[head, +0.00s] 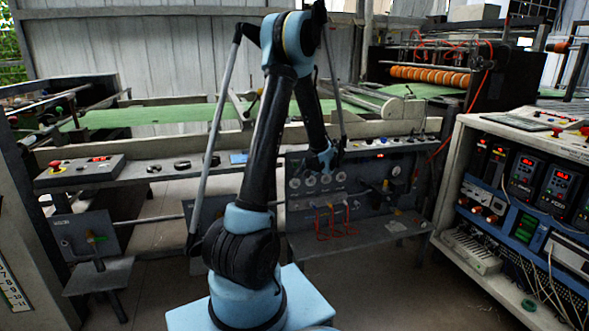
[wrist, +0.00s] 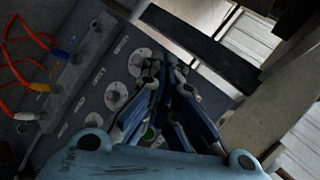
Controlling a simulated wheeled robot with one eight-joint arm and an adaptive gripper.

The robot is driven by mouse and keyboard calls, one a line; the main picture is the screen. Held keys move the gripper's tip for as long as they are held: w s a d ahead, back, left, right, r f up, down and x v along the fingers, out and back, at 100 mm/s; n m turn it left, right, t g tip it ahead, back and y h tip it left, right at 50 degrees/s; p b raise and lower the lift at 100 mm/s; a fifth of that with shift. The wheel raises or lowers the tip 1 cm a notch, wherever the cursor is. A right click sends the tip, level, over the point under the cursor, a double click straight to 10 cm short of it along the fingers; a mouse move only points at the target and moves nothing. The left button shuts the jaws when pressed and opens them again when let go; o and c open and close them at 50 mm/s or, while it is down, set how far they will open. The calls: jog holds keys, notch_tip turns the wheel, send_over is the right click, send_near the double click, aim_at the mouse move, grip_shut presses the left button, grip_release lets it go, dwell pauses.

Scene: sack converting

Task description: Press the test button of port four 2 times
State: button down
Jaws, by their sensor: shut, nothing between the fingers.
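A grey control panel (head: 293,200) stands behind my arm in the head view, with a row of round white dials (head: 311,180). My gripper (head: 324,160) is in front of its upper part. In the wrist view my gripper (wrist: 168,66) is shut and empty, its fingertips close to the panel beside the uppermost round dial (wrist: 138,62). More dials (wrist: 115,96) run down to the lower left. A small green spot (wrist: 148,133) shows between the fingers. I cannot make out the port labels or which part is port four's test button; the fingers hide part of the panel.
Red and orange cables (wrist: 30,72) plug into the panel on the left of the wrist view. They hang below the dials in the head view (head: 334,218). An instrument rack (head: 515,205) stands at the right, and a panel with red buttons (head: 80,170) at the left.

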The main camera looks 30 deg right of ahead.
jog(key=shift+w+d, duration=0.2)
jog(key=shift+w, duration=0.65)
jog(key=shift+w+d, duration=0.15)
jog(key=shift+w, duration=0.75)
jog(key=shift+w+d, duration=0.2)
jog(key=shift+w, duration=0.65)
jog(key=shift+w, duration=0.15)
jog(key=shift+w+d, duration=0.15)
jog(key=shift+w, duration=0.05)
jog(key=shift+w+d, duration=0.1)
jog(key=shift+w, duration=0.3)
dwell(0.3)
jog(key=shift+s, duration=0.1)
jog(key=shift+s+a, duration=0.2)
jog(key=shift+s, duration=0.5)
jog(key=shift+s, duration=0.1)
jog(key=shift+s+a, duration=0.2)
jog(key=shift+s, duration=0.6)
jog(key=shift+s+a, duration=0.2)
jog(key=shift+s, duration=0.55)
jog(key=shift+s+a, duration=0.2)
jog(key=shift+s, duration=0.6)
